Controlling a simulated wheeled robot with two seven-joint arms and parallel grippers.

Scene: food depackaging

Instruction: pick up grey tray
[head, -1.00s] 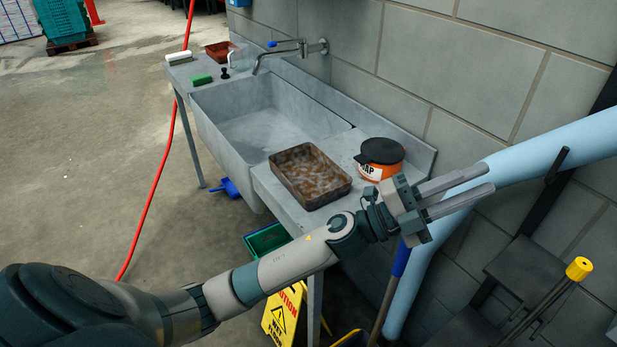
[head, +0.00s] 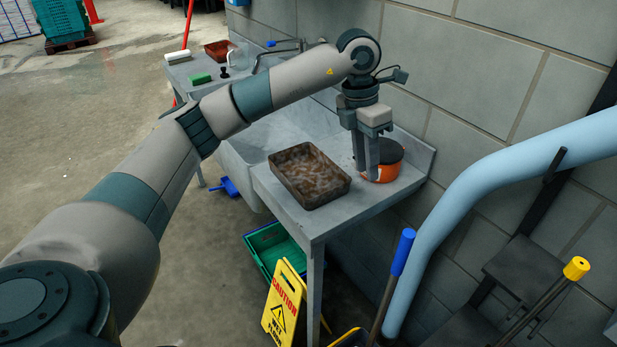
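The tray (head: 309,177), a rectangular pan with dark grey-brown sides and a brown-stained inside, lies flat on the right-hand part of the sink counter. My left gripper (head: 367,168) points straight down just right of the tray, apart from it, with its fingers in front of the orange tub. Its two fingers show side by side, partly overlapping, and look open with nothing between them. Its height above the counter is hard to tell. My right gripper is not in view.
The orange tub with a black lid (head: 389,160) stands right of the tray, partly hidden by my gripper. The sink basin (head: 235,160) is left of the tray, partly behind my arm. A yellow caution sign (head: 283,305) and green crate (head: 262,246) stand below. A blue-ended handle (head: 403,252) rises at right.

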